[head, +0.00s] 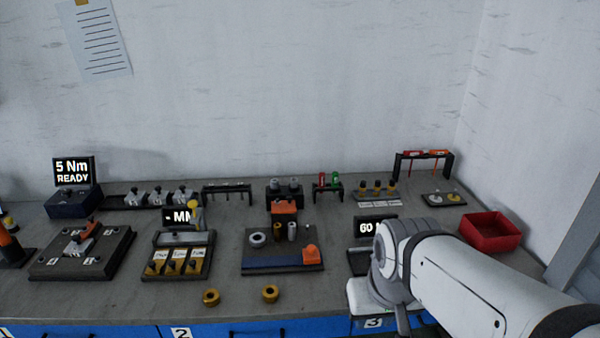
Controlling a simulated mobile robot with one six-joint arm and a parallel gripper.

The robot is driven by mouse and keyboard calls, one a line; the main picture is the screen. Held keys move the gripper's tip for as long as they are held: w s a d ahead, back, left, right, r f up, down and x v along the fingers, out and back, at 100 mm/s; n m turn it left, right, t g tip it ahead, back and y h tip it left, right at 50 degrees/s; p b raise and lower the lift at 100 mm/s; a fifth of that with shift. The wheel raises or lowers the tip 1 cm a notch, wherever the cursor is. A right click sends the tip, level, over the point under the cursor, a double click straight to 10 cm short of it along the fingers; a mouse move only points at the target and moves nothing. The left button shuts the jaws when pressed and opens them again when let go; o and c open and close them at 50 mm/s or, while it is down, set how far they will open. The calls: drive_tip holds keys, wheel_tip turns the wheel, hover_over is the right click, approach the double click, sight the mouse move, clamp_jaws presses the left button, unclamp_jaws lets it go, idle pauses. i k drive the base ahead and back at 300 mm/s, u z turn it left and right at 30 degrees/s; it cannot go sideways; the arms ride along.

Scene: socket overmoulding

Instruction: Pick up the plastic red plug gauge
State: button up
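A small red piece (322,180), which looks like the red plug gauge, stands upright in a small black rack (328,194) at the back of the bench. A similar green piece (336,180) stands just right of it in the same rack. Both are small in the picture, so their material and markings cannot be read. My arm reaches in from the lower right, well in front of the rack and apart from it. My gripper's fingers do not show.
A red bin (491,232) stands at the right. Left of the small rack is a black block with grey cylinders (285,190); right of it is a stand with several dark-topped pieces (377,190). A fixture board (283,263) and two brass rings (270,293) lie nearer the front.

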sight(321, 185)
drive_tip(key=z, duration=0.05)
drive_tip(key=i, duration=1)
drive_tip(key=u, duration=0.05)
